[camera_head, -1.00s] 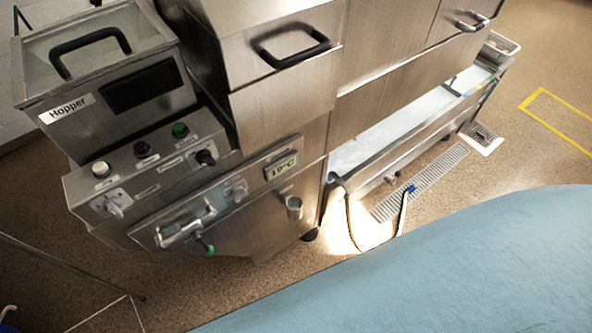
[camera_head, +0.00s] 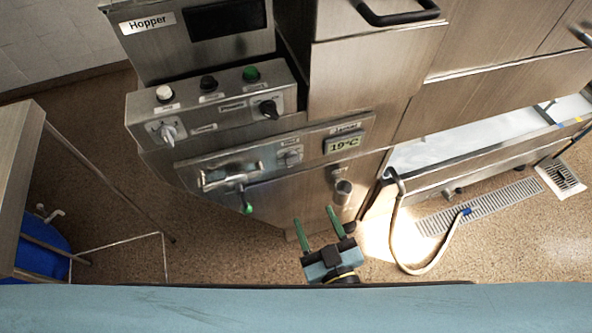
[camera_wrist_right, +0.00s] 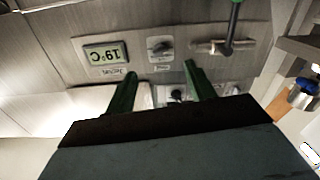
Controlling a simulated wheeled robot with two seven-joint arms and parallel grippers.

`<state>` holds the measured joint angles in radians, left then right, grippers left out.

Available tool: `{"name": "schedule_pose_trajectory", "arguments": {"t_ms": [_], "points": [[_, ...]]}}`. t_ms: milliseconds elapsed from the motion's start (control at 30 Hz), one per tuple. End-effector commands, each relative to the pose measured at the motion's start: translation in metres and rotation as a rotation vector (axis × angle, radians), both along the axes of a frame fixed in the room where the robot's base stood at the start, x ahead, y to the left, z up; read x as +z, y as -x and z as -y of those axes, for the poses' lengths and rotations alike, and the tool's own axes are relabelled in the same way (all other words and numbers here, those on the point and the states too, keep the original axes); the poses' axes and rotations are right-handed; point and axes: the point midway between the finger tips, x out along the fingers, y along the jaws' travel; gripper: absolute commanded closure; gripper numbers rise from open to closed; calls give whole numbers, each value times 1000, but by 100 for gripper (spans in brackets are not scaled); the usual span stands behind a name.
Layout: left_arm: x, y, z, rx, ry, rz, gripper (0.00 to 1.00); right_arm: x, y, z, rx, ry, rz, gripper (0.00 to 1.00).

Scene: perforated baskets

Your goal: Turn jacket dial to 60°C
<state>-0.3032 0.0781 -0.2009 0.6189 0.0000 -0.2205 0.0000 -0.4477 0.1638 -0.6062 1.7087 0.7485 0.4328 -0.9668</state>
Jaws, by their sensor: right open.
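The jacket display (camera_head: 346,144) reads 19°C on the steel machine front, under a label that looks like "Jacket". A small grey dial (camera_head: 290,157) sits left of it on the same panel; its markings are too small to read. In the upside-down right wrist view, the display (camera_wrist_right: 105,52) and the dial (camera_wrist_right: 160,47) lie beyond the fingers. My right gripper (camera_head: 315,216) is open and empty, with green fingers pointing toward the machine. It appears below the dial in the head view, apart from the panel. My left gripper is out of view.
Left of the dial is a valve with a green-tipped lever (camera_head: 245,202). Above, a control box (camera_head: 205,115) carries several buttons and knobs. A short steel tube (camera_head: 342,191) projects below the display. A hose (camera_head: 402,245) lies at right; a table (camera_head: 22,170) stands at left.

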Motion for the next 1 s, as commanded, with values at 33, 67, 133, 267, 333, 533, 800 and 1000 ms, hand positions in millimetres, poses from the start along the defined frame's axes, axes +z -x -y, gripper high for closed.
{"name": "schedule_pose_trajectory", "arguments": {"t_ms": [33,67,133,267,333,533,800,1000], "points": [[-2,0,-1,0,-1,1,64,7,0,-1,-6,-8,16,45],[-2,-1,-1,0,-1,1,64,10,-1,-2,-10,-11,22,45],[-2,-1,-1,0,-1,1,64,14,-6,-3,-13,-15,31,45],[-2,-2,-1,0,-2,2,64,15,-23,-9,-15,-16,33,45],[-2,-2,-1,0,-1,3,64,15,-36,-13,-14,-15,33,45],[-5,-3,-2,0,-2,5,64,14,-78,-26,-13,-16,32,45],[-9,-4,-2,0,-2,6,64,13,-118,-39,-12,-14,30,45],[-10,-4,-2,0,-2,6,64,13,-128,-43,-12,-13,28,45]]}}
